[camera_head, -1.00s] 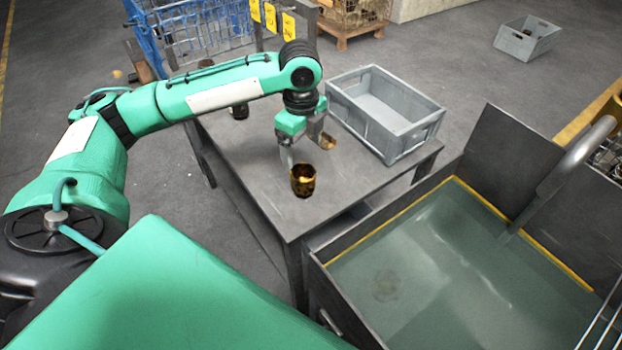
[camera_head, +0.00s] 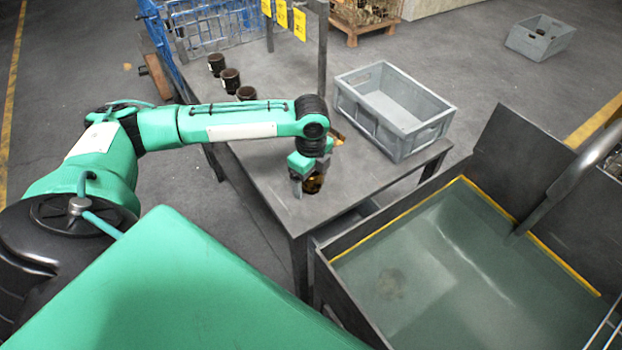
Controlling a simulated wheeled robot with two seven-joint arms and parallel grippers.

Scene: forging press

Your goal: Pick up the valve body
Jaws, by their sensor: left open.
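A shiny brown-gold cylindrical part, which looks like the valve body (camera_head: 314,184), stands near the front of the grey table. My left gripper (camera_head: 308,186) is open and low over the table at this part. One finger shows on the part's left side, and the gripper partly covers it. I cannot tell whether the fingers touch it. A second brassy piece (camera_head: 337,137) lies farther back, partly hidden behind my left arm. My right gripper is not in view.
An empty-looking grey crate (camera_head: 381,124) stands on the table (camera_head: 268,170), right of my gripper. Several dark cylindrical parts (camera_head: 230,79) stand along its far left side. A metal bin with a green floor (camera_head: 470,275) is at the right front. A small crate (camera_head: 540,38) is on the floor.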

